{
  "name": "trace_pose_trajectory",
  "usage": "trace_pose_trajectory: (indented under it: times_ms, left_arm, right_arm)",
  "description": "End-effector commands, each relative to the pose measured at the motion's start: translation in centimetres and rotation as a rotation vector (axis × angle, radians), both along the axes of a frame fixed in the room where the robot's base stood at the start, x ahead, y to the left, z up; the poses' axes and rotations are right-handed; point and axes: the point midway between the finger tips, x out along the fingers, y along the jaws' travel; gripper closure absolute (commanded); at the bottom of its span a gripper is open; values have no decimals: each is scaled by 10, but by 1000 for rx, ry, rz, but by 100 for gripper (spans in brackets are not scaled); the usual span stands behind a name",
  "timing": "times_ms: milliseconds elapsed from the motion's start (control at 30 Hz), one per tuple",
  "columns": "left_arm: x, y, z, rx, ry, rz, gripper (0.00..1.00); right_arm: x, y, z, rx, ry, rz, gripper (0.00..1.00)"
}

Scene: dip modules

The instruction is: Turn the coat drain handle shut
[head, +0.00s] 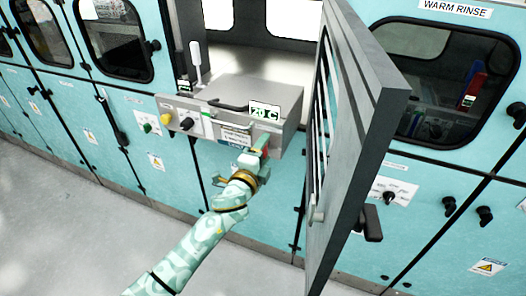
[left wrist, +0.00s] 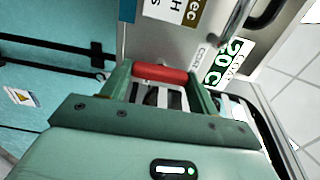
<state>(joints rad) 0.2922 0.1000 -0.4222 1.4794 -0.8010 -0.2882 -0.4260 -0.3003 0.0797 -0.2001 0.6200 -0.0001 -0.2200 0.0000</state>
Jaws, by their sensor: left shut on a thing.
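The coat drain handle is a red grip (left wrist: 160,73) at the front of a grey steel unit (head: 228,100). In the left wrist view it lies crosswise between the two green fingers of my left gripper (left wrist: 162,80), touching both. In the head view my left gripper (head: 262,152) is at the lower right of the unit's front, below the green-and-white 20 C display (head: 265,111). It is shut on the red handle, which it mostly hides there. A small label beside the handle is too small to read surely. My right gripper is not in view.
A thick grey door (head: 365,130) stands open just right of my left gripper. Yellow (head: 165,116), black (head: 187,124) and green (head: 147,128) knobs are to the left. Teal cabinets line the back, one marked WARM RINSE (head: 455,8). The grey floor (head: 70,230) is clear.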

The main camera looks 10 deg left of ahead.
Motion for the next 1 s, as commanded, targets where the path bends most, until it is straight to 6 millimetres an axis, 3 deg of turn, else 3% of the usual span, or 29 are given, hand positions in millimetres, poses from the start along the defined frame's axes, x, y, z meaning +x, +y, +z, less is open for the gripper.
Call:
trace_pose_trajectory:
  times_ms: [533, 567, 633, 1000]
  left_arm:
    - [-1, 0, -2, 29, -3, -1, 63]
    - [-1, 0, -2, 29, -3, -1, 37]
    - [-1, 0, -2, 29, -3, -1, 18]
    - [-6, 1, -1, 26, -3, 0, 18]
  right_arm:
    - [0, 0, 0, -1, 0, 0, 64]
    - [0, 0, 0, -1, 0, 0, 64]
    - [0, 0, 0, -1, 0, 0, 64]
    - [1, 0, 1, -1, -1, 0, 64]
